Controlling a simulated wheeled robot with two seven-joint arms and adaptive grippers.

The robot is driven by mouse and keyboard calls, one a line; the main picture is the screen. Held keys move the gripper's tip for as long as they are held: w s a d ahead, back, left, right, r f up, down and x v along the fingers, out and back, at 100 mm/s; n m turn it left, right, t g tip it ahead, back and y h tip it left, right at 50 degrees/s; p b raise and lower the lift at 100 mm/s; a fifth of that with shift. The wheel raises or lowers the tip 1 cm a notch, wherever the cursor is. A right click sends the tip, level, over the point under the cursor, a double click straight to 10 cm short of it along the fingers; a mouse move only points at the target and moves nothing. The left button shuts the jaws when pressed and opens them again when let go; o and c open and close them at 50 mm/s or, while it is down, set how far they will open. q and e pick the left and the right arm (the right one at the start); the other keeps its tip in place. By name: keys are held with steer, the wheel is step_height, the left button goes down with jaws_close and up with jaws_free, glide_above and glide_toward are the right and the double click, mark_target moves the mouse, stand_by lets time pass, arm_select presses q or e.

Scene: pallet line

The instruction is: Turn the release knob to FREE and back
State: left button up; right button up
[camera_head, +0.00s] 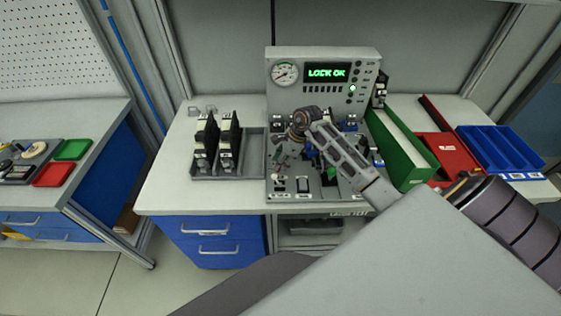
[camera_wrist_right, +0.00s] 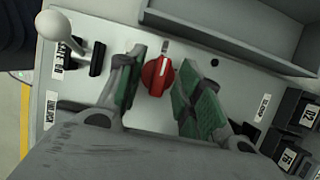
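The red release knob (camera_wrist_right: 157,77) shows in the right wrist view on a light grey panel, with a pale pointer line near its upper edge. My right gripper (camera_wrist_right: 161,62) is open, one green-padded finger on each side of the knob. A gap shows between the knob and each finger. In the head view my right gripper (camera_head: 320,160) is over the console's sloped panel (camera_head: 283,192), and the knob is hidden there. The console display (camera_head: 327,72) reads LOCK OK in green. My left gripper is not in view.
A ball-ended white lever (camera_wrist_right: 53,26) stands left of the knob in the wrist view. In the head view, dark units stand in a grey tray (camera_head: 222,173) left of the console. A green bin (camera_head: 408,160), red tray (camera_head: 447,155) and blue tray (camera_head: 500,150) are right.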

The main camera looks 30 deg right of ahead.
jaws_close()
